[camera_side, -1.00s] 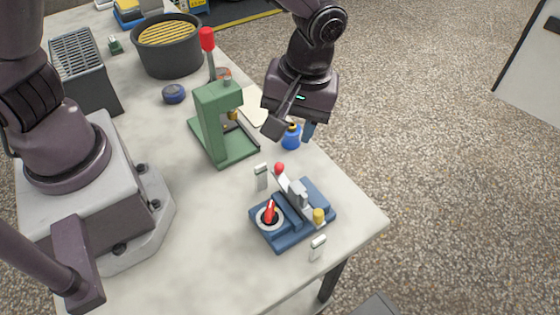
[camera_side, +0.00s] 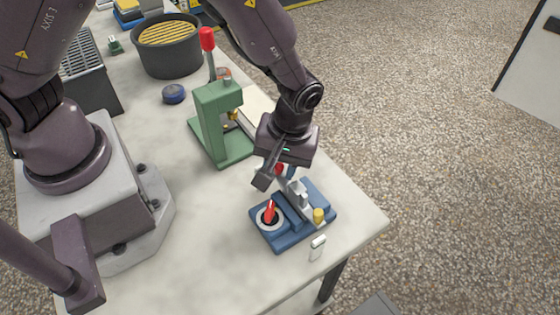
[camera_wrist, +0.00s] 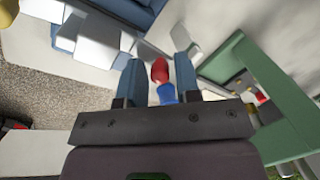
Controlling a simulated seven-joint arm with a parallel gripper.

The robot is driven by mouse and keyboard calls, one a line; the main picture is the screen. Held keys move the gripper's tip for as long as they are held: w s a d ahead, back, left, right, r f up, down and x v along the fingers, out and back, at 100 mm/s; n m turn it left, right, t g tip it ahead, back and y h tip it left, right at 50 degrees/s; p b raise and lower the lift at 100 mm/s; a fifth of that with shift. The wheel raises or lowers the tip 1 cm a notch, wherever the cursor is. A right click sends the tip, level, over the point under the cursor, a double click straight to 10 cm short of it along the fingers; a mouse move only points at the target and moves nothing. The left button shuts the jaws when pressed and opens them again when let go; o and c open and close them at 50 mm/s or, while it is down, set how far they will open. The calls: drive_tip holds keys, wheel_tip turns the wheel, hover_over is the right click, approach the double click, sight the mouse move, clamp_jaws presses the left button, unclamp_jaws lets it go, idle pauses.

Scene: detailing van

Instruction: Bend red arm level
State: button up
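A blue fixture (camera_side: 318,189) sits near the table's front right corner. A short red arm (camera_side: 269,212) stands tilted up from a round pale dial (camera_side: 259,222) at its left side. A lever with a red ball knob (camera_side: 279,169) rises from the fixture's back. My gripper (camera_side: 284,174) is at this knob, pointing down. In the wrist view the red knob (camera_wrist: 159,70) lies between the two fingers (camera_wrist: 158,72), with gaps showing on both sides. The gripper is open. The short red arm does not show clearly in the wrist view.
A green press (camera_side: 218,125) with a red-topped lever stands just behind my gripper. A small white clip (camera_side: 318,247) stands in front of the fixture. A blue thing (camera_wrist: 166,93) shows below the knob. A dark round tub (camera_side: 168,62) is farther back. The table's front left is clear.

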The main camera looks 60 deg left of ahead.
clamp_jaws()
drive_tip(key=shift+a+f+h, duration=0.15)
drive_tip(key=shift+a+h, duration=0.05)
drive_tip(key=shift+h, duration=0.4)
drive_tip(key=shift+a+f+h, duration=0.15)
drive_tip(key=shift+a+h, duration=0.05)
drive_tip(key=shift+h, duration=0.4)
drive_tip(key=shift+o, duration=1.7)
unclamp_jaws()
drive_tip(key=shift+s+a, duration=0.1)
drive_tip(key=shift+a, duration=0.1)
wheel_tip(320, 180, up, 8)
drive_tip(key=w, duration=0.1)
drive_tip(key=shift+w+a, duration=0.15)
drive_tip(key=shift+a, duration=0.05)
